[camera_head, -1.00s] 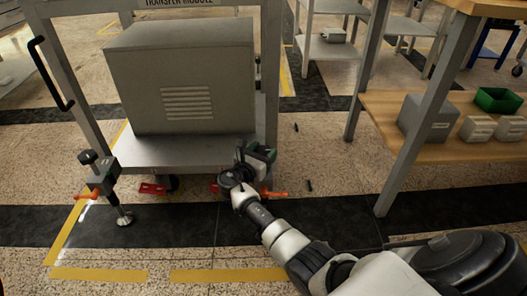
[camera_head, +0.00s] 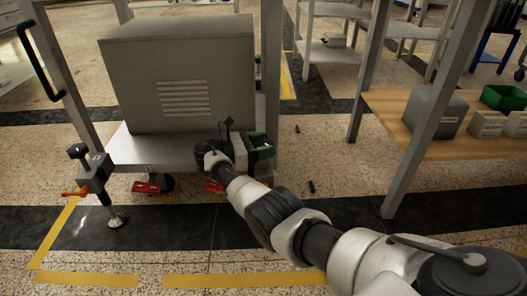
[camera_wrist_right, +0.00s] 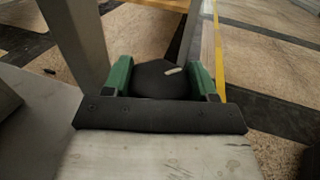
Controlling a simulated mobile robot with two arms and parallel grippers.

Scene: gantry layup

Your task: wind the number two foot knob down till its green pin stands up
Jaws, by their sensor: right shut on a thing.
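My right gripper (camera_head: 260,148), with green fingers, is at the front right leg of the transfer module (camera_head: 185,75). In the right wrist view the gripper (camera_wrist_right: 161,82) is shut on a dark round knob (camera_wrist_right: 152,80), one finger on each side. The knob has a small pale mark on top. My arm hides this foot in the head view, and no green pin shows. The other foot, with a black knob (camera_head: 78,152) on top and an orange lever (camera_head: 75,193), stands at the front left leg. I cannot read a number on either foot. My left gripper is out of view.
Red caster parts (camera_head: 146,187) show under the module's lower shelf (camera_head: 150,152). A wooden bench shelf (camera_head: 465,148) with a grey box (camera_head: 435,112) and a green bin (camera_head: 504,98) stands at the right. Small dark pieces (camera_head: 311,187) lie on the floor between.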

